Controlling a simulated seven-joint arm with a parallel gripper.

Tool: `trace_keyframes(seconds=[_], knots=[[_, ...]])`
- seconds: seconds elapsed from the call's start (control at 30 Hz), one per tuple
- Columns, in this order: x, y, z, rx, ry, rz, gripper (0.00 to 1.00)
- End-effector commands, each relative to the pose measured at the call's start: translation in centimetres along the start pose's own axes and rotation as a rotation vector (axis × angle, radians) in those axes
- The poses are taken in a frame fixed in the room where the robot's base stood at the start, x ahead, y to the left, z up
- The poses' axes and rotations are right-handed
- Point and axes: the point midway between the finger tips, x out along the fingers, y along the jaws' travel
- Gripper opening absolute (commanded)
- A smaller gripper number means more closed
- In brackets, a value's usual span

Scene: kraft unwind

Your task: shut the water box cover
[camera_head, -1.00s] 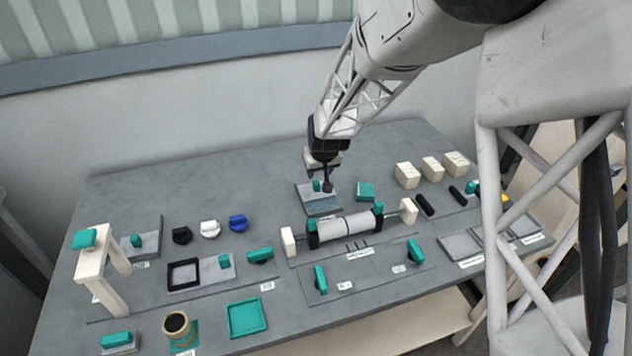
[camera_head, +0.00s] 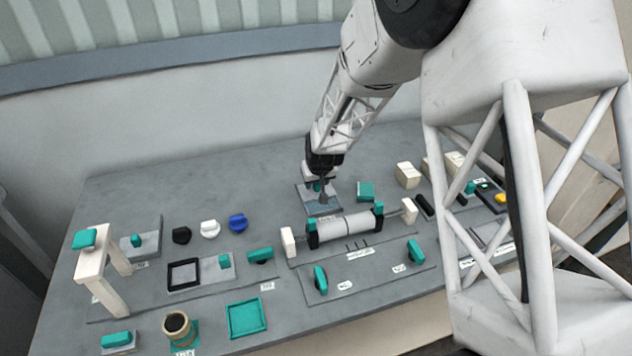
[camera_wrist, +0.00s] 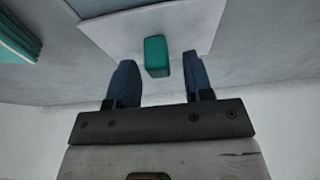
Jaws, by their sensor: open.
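A flat grey cover (camera_wrist: 120,32) with a teal knob (camera_wrist: 155,57) fills the top middle of the wrist view. In the head view it belongs to a small grey box (camera_head: 332,207) behind the white roller, with a bluish strip along its front. I take this for the water box; its label is not readable. My gripper (camera_wrist: 158,78) is open, with one finger on each side of the knob in the picture. Contact cannot be told. In the head view my gripper (camera_head: 322,193) is low over the box and hides part of the cover and knob.
The white roller (camera_head: 345,228) on its stands is just in front of the box. A teal block (camera_head: 366,191) lies to the right, with cream blocks (camera_head: 407,175) beyond. Black, white and blue knobs (camera_head: 210,229) are to the left. The table behind the box is clear.

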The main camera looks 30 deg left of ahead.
Motion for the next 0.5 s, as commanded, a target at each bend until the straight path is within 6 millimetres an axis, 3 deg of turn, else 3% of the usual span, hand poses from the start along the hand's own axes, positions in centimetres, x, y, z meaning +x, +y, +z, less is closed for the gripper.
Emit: trace_keyframes(seconds=[0.43, 0.5], knots=[[0.54, 0.0, 0.04, 0.0, -0.001, 0.0, 0.47], [0.53, 0.0, 0.05, 0.0, -0.001, 0.0, 0.38]])
